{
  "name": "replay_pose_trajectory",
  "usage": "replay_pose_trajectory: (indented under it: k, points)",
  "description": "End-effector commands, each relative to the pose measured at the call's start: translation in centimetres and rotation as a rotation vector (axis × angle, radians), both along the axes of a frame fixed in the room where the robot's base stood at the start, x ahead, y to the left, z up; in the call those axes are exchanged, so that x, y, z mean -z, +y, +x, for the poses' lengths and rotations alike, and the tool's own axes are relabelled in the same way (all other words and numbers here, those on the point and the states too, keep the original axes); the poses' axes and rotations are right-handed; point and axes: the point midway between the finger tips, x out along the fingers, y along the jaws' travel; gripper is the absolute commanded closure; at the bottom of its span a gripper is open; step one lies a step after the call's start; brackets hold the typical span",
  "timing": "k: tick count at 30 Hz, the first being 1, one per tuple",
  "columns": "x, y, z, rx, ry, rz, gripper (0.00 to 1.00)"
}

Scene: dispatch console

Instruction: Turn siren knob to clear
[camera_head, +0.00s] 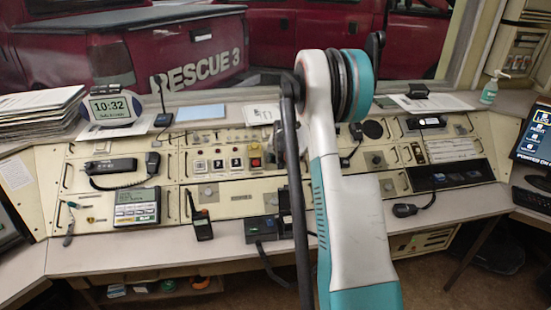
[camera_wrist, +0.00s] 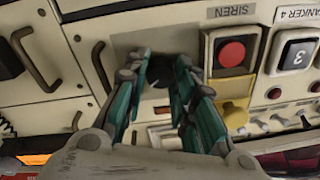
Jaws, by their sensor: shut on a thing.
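In the wrist view, my gripper (camera_wrist: 160,82) has its two teal-and-grey fingers closed in on a small dark knob (camera_wrist: 160,72) on the cream console panel. The fingers cover most of the knob, so its pointer and setting cannot be read. A label reading SIREN (camera_wrist: 231,12) stands to the right of the knob, above a red round button (camera_wrist: 232,53). The red button also shows in the head view (camera_head: 255,162), left of my arm. My arm hides the gripper and the knob in the head view.
A yellow part (camera_wrist: 235,115) sits below the red button, and a grey lit key (camera_wrist: 296,55) and toggle switches are further right. Metal handles (camera_wrist: 37,60) stick out at left. In the head view, a radio handset (camera_head: 201,226) stands on the desk.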

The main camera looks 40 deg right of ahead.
Motion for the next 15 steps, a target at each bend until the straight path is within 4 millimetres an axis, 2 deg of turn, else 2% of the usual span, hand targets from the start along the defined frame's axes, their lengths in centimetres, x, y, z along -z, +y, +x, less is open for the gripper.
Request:
replay_pose_trajectory:
  k: [15]
  points:
    - [-0.03,-0.01,0.02,0.074,-0.026,0.04,0.99]
